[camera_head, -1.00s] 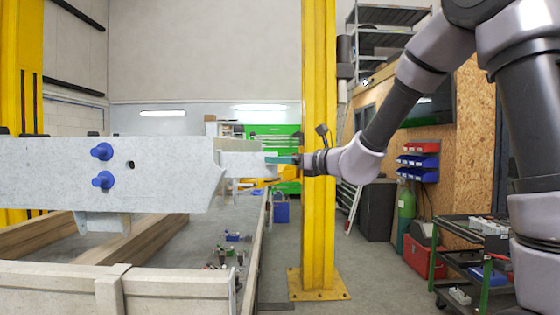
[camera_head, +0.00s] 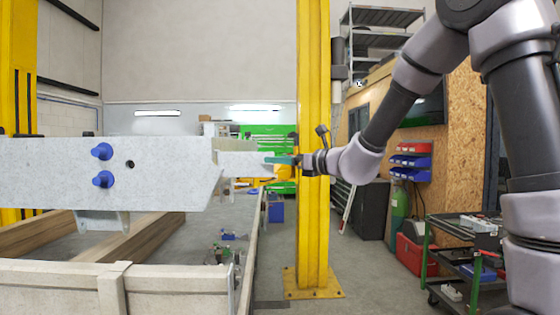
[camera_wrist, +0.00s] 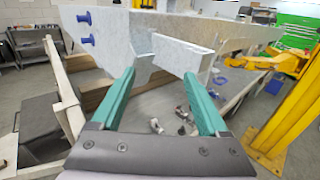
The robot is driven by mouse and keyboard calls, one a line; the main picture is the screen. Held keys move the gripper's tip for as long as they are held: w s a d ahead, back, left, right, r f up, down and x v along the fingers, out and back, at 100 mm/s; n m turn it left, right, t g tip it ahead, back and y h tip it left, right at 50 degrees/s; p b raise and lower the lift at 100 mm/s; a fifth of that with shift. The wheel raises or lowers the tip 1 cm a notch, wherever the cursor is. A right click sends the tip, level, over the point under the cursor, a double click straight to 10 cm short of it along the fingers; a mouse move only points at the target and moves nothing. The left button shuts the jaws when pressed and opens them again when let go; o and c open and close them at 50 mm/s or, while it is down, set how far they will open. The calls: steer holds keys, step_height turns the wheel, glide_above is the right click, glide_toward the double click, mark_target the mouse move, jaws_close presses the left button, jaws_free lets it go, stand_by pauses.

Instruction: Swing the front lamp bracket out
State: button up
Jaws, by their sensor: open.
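A pale grey metal beam (camera_head: 110,175) with two blue knobs (camera_head: 103,179) on its face spans the left of the head view. A flat pale plate, seemingly the lamp bracket (camera_head: 243,164), sticks out from its right end. The plate also shows in the wrist view (camera_wrist: 183,56), ahead of my fingers. My gripper (camera_head: 278,160) is at the plate's outer end, its teal fingers pointing left. In the wrist view my gripper (camera_wrist: 159,75) is open, with the plate's lower part showing between and behind the fingertips. I cannot tell whether a finger touches it.
A yellow post (camera_head: 314,150) stands just behind my gripper. A wooden-sided frame (camera_head: 60,280) lies below the beam. A tool cart (camera_head: 455,255) stands at right. Small parts (camera_wrist: 182,115) lie below the fingers. Open floor lies right of the post.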

steer(key=v, duration=1)
steer(key=shift+d, duration=0.15)
steer(key=shift+s+r, duration=0.1)
steer(key=shift+s, duration=0.05)
steer(key=s+d+f+n+g+h, duration=0.2)
steer(key=s+n+g, duration=0.1)
steer(key=s+n, duration=0.4)
steer(key=s+d+f+n+g+h, duration=0.1)
steer(key=s+d+n+g+h, duration=0.15)
steer(key=s+n, duration=0.4)
steer(key=s+d+n+t+h, duration=0.1)
steer(key=s+d+n+h, duration=0.2)
steer(key=d, duration=0.4)
steer(key=s+d+f+n+t+h, duration=0.1)
steer(key=s+d+n+h, duration=0.2)
steer(key=d, duration=0.5)
steer(key=shift+d+f+n+h, duration=0.3)
steer(key=shift+n+h, duration=0.35)
steer(key=shift+h, duration=0.5)
